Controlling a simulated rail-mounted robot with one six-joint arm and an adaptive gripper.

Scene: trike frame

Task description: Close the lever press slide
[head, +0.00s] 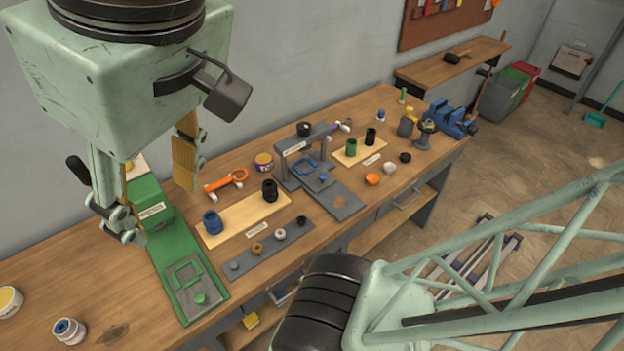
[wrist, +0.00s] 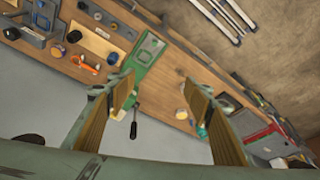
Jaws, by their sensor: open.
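A green press (head: 160,235) stands at the left of the bench, its label only partly legible. Its flat grey slide plate (head: 192,288), with a green outline and knob, lies at the front end of its green base. The press also shows in the wrist view (wrist: 122,98), with a black-handled lever (wrist: 134,130). A grey press (head: 290,170) with an arch and a blue-outlined slide plate (head: 312,174) stands mid-bench. My gripper (head: 152,200) is open and empty, and overlaps the green press in the head view; I cannot tell its height. It partly hides that press.
Right of the green press are an orange tool (head: 226,181), a wooden board (head: 243,218) with a blue and a black part, and a grey strip (head: 268,250) with several rings. Jars (head: 68,331) stand at the front left. A blue vise (head: 452,118) is far right.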

